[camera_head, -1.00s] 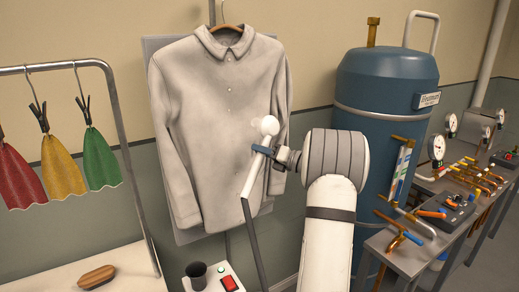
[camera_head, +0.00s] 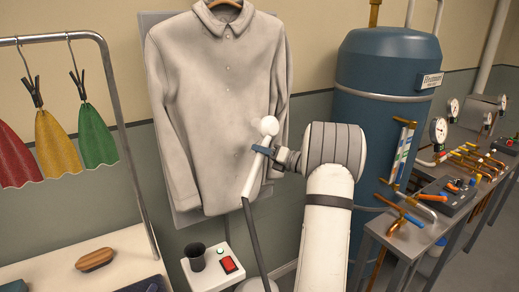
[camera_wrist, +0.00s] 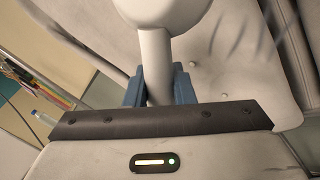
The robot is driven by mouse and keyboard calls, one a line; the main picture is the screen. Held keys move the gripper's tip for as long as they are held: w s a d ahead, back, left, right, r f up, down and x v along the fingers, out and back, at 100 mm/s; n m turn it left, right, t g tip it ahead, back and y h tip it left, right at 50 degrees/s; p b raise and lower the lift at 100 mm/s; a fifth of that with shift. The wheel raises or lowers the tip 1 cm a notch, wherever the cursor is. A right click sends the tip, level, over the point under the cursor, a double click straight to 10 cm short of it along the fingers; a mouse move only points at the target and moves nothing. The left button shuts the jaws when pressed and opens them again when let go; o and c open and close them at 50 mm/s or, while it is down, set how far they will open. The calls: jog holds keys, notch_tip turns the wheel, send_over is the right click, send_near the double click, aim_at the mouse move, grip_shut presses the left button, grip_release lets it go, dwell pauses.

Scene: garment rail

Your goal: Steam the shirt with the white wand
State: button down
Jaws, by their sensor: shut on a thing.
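A light grey shirt (camera_head: 215,90) hangs on a hanger in front of a grey board, and it fills much of the wrist view (camera_wrist: 225,70). My gripper (camera_head: 262,150) is shut on the handle of the white wand (camera_head: 253,175). The wand slants, with its round head up in front of the shirt's lower right part and a dark hose running down from its lower end. In the wrist view, the blue fingers (camera_wrist: 160,84) clasp the wand's neck (camera_wrist: 156,55) below its head. I cannot tell whether the head touches the cloth.
A base unit (camera_head: 212,268) with a dark cup and red switch stands below the shirt. A rail (camera_head: 125,140) with red, yellow and green cloths is at left, above a wooden brush (camera_head: 95,260). A blue tank (camera_head: 385,95) and cluttered bench (camera_head: 440,215) are at right.

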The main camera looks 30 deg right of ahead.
notch_tip(320, 180, down, 13)
jog(key=b, duration=0.5)
jog(key=shift+d+r+b, duration=0.15)
jog(key=shift+r+b, duration=0.05)
jog(key=shift+b, duration=0.2)
dwell(0.4)
jog(key=shift+s, duration=0.15)
dwell(0.4)
